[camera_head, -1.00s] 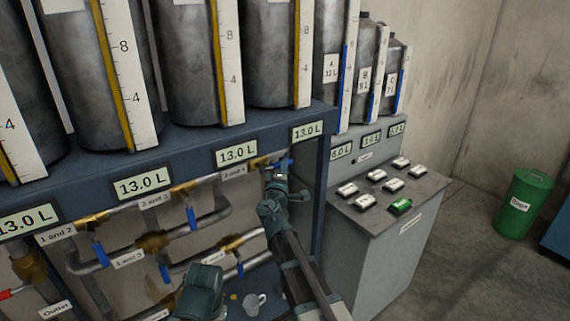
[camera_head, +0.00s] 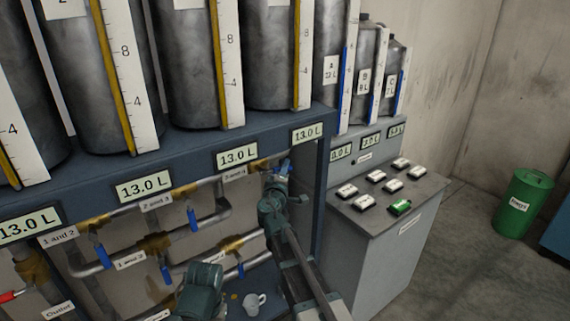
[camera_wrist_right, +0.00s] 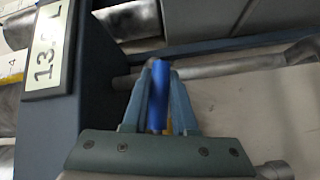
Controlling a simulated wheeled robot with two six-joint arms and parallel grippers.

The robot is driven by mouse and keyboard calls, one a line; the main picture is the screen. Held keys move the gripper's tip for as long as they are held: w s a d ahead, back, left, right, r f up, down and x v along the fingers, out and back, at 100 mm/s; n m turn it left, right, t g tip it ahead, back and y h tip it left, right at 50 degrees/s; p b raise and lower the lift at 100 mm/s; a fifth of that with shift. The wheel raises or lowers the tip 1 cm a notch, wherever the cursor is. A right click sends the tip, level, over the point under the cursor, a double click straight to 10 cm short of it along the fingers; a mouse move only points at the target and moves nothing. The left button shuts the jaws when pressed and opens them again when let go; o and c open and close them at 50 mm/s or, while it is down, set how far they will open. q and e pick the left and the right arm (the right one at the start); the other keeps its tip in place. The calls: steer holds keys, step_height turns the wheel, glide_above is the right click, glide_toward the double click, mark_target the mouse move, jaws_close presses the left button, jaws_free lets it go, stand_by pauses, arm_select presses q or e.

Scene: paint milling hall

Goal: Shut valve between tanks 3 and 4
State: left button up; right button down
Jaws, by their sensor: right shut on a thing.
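The valve labelled 3 and 4 (camera_head: 235,173) sits on the upper pipe at the right end of the tank rack, and its body is mostly hidden behind my arm. Its blue handle (camera_head: 286,166) shows at my right gripper (camera_head: 281,172). In the right wrist view, the blue handle (camera_wrist_right: 158,97) stands between the two fingers of the right gripper (camera_wrist_right: 158,85), which are shut on it. My left gripper is not in view; a dark green arm part of mine shows at the bottom.
The rack's blue post (camera_head: 325,190) stands just right of the gripper. Other blue-handled valves (camera_head: 192,218) are on the pipes to the left. A grey button console (camera_head: 390,235) and a green bin (camera_head: 523,205) stand right.

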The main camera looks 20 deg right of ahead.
steer(key=s+a+f+m+g+y+p, duration=0.3)
steer(key=a+f+m+g+y+p, duration=0.3)
steer(key=a+m+g+y+p, duration=0.1)
steer(key=shift+a+f+m+y+p, duration=0.45)
steer(key=shift+y+p, duration=0.3)
steer(key=shift+y, duration=0.35)
stand_by(0.5)
steer(key=c, duration=0.7)
jaws_free()
steer(key=shift+w, duration=0.1)
steer(key=shift+r, duration=0.15)
steer(key=p+v, duration=0.9)
steer(key=v, duration=0.4)
steer(key=shift+d+r+p, duration=0.2)
steer(key=shift+r+p, duration=0.15)
steer(key=shift+p, duration=0.05)
